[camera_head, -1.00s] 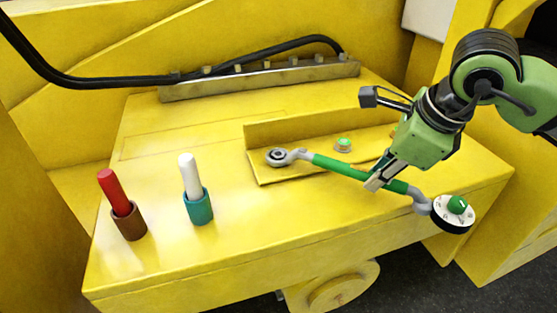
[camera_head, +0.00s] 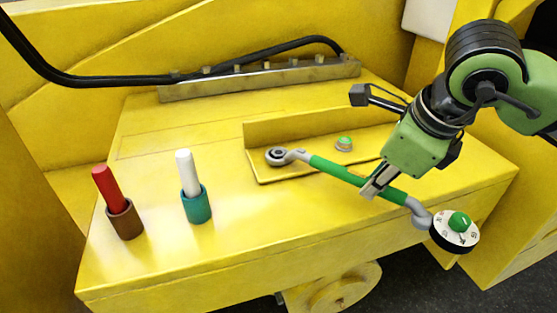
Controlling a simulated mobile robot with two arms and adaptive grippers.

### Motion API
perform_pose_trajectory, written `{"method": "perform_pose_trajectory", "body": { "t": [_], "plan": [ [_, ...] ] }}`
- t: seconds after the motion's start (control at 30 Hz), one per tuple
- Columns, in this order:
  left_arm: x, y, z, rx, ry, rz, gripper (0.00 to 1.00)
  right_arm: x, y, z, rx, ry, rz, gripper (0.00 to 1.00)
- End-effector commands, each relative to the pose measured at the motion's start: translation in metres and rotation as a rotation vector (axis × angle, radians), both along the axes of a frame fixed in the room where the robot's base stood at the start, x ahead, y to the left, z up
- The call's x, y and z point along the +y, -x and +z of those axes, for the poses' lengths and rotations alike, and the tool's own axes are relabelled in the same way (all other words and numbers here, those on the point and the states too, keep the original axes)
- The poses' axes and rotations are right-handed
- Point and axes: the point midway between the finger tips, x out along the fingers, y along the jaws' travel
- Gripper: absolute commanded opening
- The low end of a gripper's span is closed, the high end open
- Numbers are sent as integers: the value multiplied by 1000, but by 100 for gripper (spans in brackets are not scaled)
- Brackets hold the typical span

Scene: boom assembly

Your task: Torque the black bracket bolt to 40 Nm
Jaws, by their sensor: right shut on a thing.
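A torque wrench with a green handle (camera_head: 335,170) lies slanted across the front of the yellow bracket plate. Its ring head (camera_head: 276,156) is over the plate's left part, and a dark bolt-like centre (camera_head: 278,155) shows inside the ring. I cannot tell how fully the head is seated. A white dial with a green knob (camera_head: 455,231) is at the wrench's right end, past the table's edge; its numbers are too small to read. My right gripper (camera_head: 375,186) is shut on the green handle, right of its middle. My left gripper is out of view.
A green bolt (camera_head: 344,143) stands on the bracket plate (camera_head: 262,173) behind the handle. A red marker in a brown holder (camera_head: 125,220) and a white marker in a teal holder (camera_head: 197,206) stand at left. A black hose (camera_head: 120,81) runs along the back.

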Motion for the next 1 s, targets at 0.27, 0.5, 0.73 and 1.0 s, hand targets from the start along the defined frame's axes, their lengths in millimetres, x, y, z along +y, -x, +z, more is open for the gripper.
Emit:
{"method": "perform_pose_trajectory", "body": {
  "t": [0.27,0.5,0.73,1.0],
  "plan": [
    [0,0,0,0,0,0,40,0,0,2,-3,-3,-6,0],
    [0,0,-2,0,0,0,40,2,2,1,-4,-2,-15,0],
    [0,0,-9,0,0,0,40,9,10,1,-4,-2,-64,0],
    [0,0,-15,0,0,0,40,17,19,1,-3,-3,-119,0]
  ]
}}
